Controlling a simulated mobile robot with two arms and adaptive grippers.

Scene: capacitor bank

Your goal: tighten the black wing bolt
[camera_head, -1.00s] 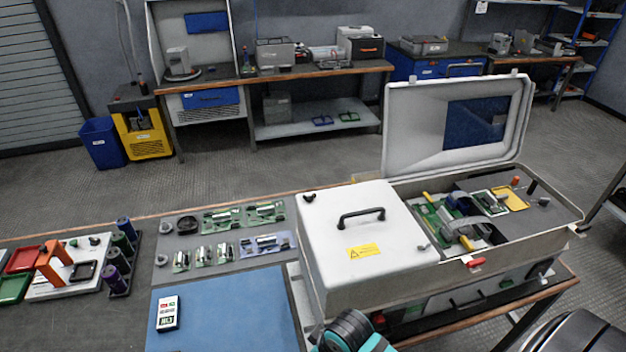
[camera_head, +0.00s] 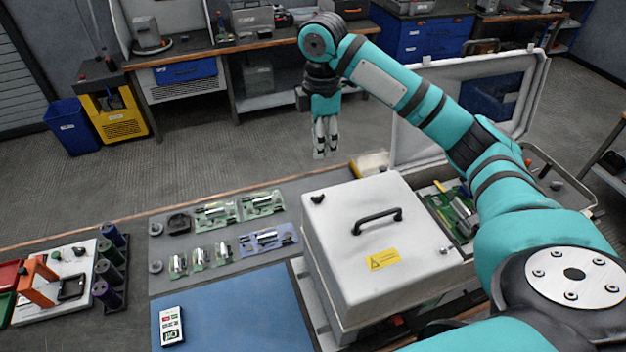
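The black wing bolt (camera_head: 317,199) sits at the far left corner of the white lid of the cabinet (camera_head: 365,225), with nothing touching it. My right arm reaches over the cabinet from the lower right. My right gripper (camera_head: 325,152) points down, beyond the bench's back edge in the picture and above the bolt in view. Its fingers look close together and hold nothing that I can see; how far they are open is unclear. A second, grey wing bolt (camera_head: 445,251) sits at the lid's right side. My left gripper is out of view.
A black handle (camera_head: 370,225) stands up from the lid. The raised second lid (camera_head: 410,140) and open compartment (camera_head: 450,215) are partly hidden by my arm. Circuit boards (camera_head: 265,240), a blue mat (camera_head: 235,310) and a handheld meter (camera_head: 172,326) lie left.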

